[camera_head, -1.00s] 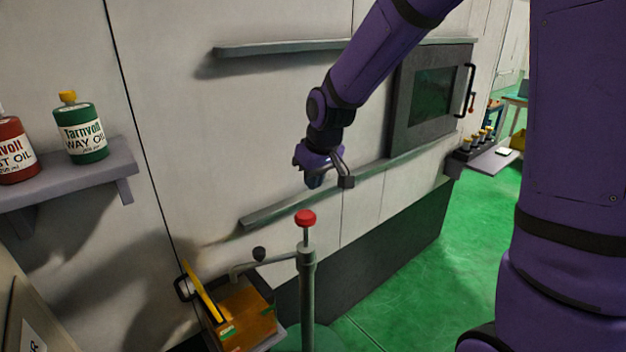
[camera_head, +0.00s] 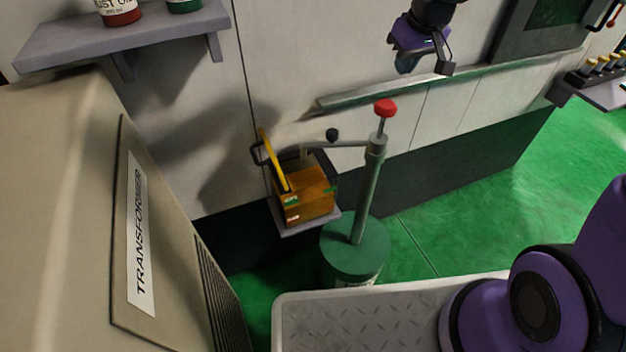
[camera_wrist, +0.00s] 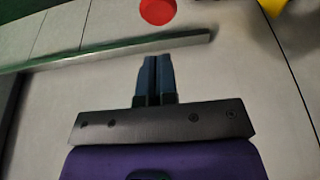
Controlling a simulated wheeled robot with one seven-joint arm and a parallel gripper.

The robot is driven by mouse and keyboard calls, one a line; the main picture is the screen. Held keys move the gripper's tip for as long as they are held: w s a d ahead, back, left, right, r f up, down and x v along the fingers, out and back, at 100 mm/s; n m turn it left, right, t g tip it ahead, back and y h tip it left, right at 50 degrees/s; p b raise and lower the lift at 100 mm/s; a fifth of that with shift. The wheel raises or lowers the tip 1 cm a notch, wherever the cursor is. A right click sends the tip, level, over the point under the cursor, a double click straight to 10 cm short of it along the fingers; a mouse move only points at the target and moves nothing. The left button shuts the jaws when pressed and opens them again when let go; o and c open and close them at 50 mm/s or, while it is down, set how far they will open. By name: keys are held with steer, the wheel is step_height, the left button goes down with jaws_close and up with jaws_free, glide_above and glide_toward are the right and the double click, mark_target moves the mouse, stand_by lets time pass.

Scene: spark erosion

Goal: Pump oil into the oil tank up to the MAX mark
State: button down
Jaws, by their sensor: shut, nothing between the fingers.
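The oil tank (camera_head: 306,198) is a small amber-fronted box with green marks, on a little ledge against the wall. Its yellow lid (camera_head: 272,158) stands tilted open. The oil level against the marks is too small to tell. The hand pump (camera_head: 367,195) rises from a green drum (camera_head: 355,253), with a red knob (camera_head: 385,108) on a raised rod. Its spout arm (camera_head: 335,144) reaches left to the tank. My gripper (camera_head: 405,64) is shut and empty, above the knob in the picture and apart from it. In the wrist view the knob (camera_wrist: 158,11) lies beyond the closed fingertips (camera_wrist: 155,58).
A wall rail (camera_head: 440,85) runs behind the pump. A shelf with bottles (camera_head: 130,42) is at upper left. A transformer cabinet (camera_head: 140,230) fills the left. Green floor (camera_head: 470,210) is open to the right of the drum.

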step_height(320, 180, up, 4)
steer(key=r, duration=0.1)
glide_above(390, 107)
steer(key=s, duration=0.2)
steer(key=shift+w+d+f, duration=0.15)
steer(key=shift+d+f, duration=0.15)
steer(key=shift+d, duration=0.05)
steer(key=x, duration=1.2)
steer(key=shift+s+f, duration=0.3)
steer(key=shift+f, duration=0.75)
steer(key=shift+f, duration=2.6)
steer(key=shift+s, duration=0.1)
